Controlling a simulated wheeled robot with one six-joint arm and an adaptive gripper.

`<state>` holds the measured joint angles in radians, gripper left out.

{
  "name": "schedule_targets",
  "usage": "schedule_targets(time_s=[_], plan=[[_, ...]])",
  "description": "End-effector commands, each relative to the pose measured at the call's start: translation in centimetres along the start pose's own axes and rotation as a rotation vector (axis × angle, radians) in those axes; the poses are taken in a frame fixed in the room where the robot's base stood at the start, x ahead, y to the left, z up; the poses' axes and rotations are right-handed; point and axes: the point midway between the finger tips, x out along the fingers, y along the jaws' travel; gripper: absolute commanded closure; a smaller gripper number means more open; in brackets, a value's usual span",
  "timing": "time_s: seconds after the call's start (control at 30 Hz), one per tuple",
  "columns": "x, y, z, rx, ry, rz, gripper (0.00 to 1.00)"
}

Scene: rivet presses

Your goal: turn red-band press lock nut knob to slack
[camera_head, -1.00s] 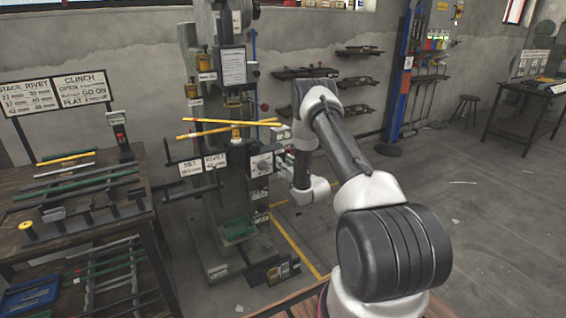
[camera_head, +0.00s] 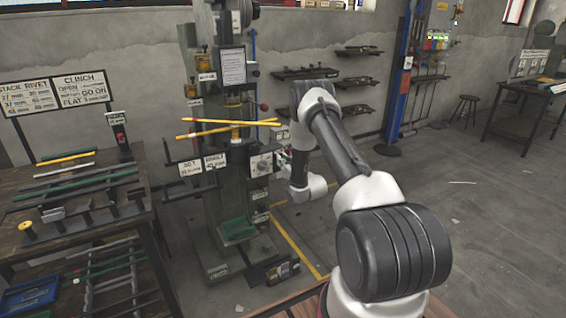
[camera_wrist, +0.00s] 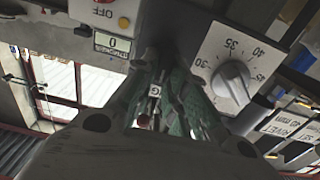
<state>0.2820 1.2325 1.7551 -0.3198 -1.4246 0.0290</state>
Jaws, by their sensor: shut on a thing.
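The press (camera_head: 232,185) stands left of my arm, with a dial plate (camera_head: 261,164) on its right side. I cannot make out a red band on it. In the wrist view, a grey dial knob (camera_wrist: 231,82) sits on a white plate marked from 30 to 45, right of my gripper and apart from it. My gripper (camera_wrist: 165,75) reaches to the press front between this dial and a small "0" display (camera_wrist: 113,44). Its fingers are shut on a small part, seemingly the lock nut knob, mostly hidden between them. My gripper also shows small in the head view (camera_head: 282,158).
Yellow bars (camera_head: 228,127) stick out across the press front. A red ball-ended lever (camera_head: 264,107) stands above the dial. A workbench (camera_head: 75,225) with bars and parts is on the left. Wall shelves (camera_head: 355,80) hang behind my arm. The floor at right is open.

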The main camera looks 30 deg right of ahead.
Motion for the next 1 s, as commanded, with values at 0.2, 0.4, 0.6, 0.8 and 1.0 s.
schedule_targets(time_s=[0.2, 0.4, 0.6, 0.8, 1.0], plan=[[0.0, -0.2, 0.0, -0.092, 0.0, 0.0, 1.0], [0.0, -0.4, 0.1, -0.249, 0.0, -0.001, 1.0], [0.0, -0.7, 0.2, -0.439, 0.0, 0.0, 1.0], [0.0, -0.9, 0.3, -0.629, -0.001, 0.0, 1.0], [0.0, -1.2, 0.5, -0.819, -0.001, 0.0, 1.0]])
